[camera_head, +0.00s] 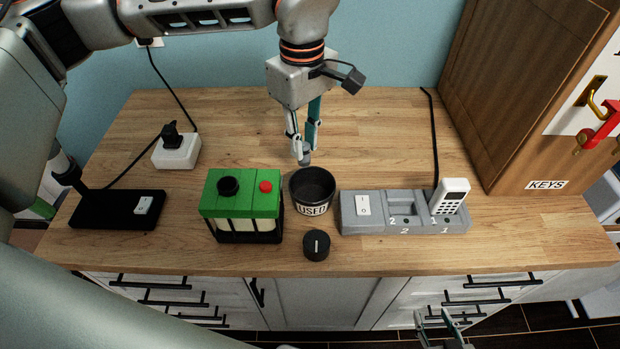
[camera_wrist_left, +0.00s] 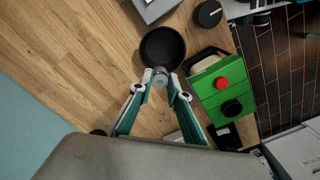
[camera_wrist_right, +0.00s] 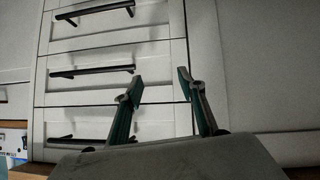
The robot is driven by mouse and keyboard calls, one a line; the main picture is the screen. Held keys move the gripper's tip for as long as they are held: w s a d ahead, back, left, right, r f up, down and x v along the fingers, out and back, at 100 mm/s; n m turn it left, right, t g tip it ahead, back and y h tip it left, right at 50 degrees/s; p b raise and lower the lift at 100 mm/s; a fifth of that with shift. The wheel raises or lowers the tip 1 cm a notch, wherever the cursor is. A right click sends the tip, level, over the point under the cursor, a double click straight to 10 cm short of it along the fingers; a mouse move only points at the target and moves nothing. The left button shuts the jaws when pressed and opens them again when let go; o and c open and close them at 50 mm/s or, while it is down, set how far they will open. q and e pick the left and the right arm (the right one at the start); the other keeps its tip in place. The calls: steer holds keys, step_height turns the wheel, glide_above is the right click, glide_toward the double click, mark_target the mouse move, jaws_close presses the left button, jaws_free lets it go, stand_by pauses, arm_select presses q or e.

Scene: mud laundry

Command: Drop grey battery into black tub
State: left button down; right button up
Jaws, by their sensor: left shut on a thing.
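The black tub (camera_head: 312,190), labelled USED, stands on the wooden counter between the green box and the grey charger. My left gripper (camera_head: 304,158) is shut on the grey battery (camera_head: 305,157) and points down at the tub's back rim. In the left wrist view the battery (camera_wrist_left: 160,76) sits between the fingertips, over the near edge of the tub (camera_wrist_left: 162,47). I cannot tell how high above the rim it is. My right gripper (camera_wrist_right: 161,80) is open and empty in front of the cabinet drawers, low in the head view (camera_head: 441,318).
A green box (camera_head: 241,192) with a red button is left of the tub. A grey charger (camera_head: 376,213) with a white handset (camera_head: 451,195) is right. A black knob (camera_head: 316,246) sits in front.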

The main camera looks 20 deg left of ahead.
mark_target(305, 165)
arm_select(q)
steer(key=shift+s+d+f, duration=0.2)
steer(key=shift+s+f, duration=0.25)
steer(key=shift+s, duration=0.1)
steer(key=shift+w+f+b, duration=0.2)
steer(key=shift+f+b, duration=0.25)
steer(key=shift+f, duration=0.7)
steer(key=shift+f+b, duration=0.9)
steer(key=shift+f, duration=0.55)
steer(key=c, duration=1.8)
jaws_free()
arm_select(e)
steer(key=shift+s+a+f+y, duration=0.1)
steer(key=shift+a+y, duration=0.1)
steer(key=shift+a, duration=0.25)
steer(key=shift+s+a+f+y, duration=0.1)
steer(key=shift+a+y, duration=0.1)
steer(key=shift+a, duration=0.2)
